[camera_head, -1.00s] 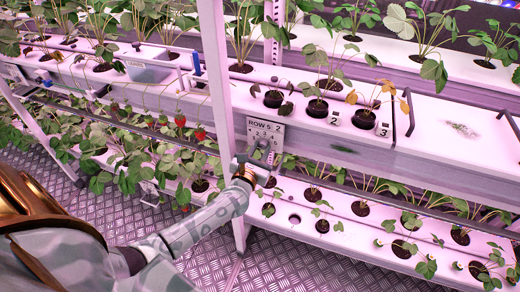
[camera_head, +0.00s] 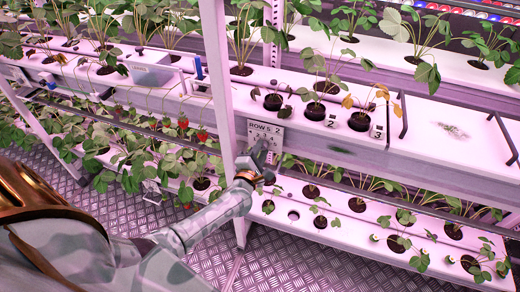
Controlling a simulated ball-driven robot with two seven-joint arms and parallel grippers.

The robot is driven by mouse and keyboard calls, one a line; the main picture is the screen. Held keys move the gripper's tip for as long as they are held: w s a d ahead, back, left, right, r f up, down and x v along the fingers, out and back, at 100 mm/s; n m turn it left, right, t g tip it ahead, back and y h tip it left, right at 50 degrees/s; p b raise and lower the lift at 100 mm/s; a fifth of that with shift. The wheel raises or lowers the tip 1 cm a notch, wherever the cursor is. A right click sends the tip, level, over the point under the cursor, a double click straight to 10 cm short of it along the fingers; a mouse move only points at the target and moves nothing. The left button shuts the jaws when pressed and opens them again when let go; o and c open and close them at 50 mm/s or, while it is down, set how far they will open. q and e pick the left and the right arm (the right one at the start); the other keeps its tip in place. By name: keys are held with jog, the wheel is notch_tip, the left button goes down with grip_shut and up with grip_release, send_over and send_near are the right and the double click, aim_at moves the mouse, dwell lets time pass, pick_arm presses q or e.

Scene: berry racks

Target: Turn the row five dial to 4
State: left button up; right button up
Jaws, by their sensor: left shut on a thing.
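The row five dial plate (camera_head: 273,129) is a pale sign on the rack's front edge. It reads "ROW 5" with a 2 beside it and small numbers below. My left gripper (camera_head: 261,152) is at the lower part of the plate and hides the dial itself. It is shut on the dial, whose pointer setting I cannot read. My left arm reaches in from the lower left. My right gripper is not in view.
Potted seedlings with tags 2 (camera_head: 330,123) and 3 (camera_head: 377,131) stand on the shelf right of the plate. A white rack post (camera_head: 218,75) rises just left. Strawberry plants with red berries (camera_head: 202,132) hang further left. Patterned metal floor (camera_head: 290,262) lies below.

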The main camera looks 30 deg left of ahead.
pick_arm(q)
jog(key=m+p, duration=0.1)
jog(key=m, duration=0.4)
jog(key=shift+m+p, duration=0.3)
jog(key=shift+p, duration=0.05)
jog(key=m+p, duration=0.1)
jog(key=m, duration=0.3)
jog(key=m+p, duration=0.1)
jog(key=m, duration=0.8)
jog(key=shift+f, duration=0.1)
jog(key=shift+s+m, duration=0.1)
jog(key=shift+m, duration=0.2)
jog(key=o, duration=1)
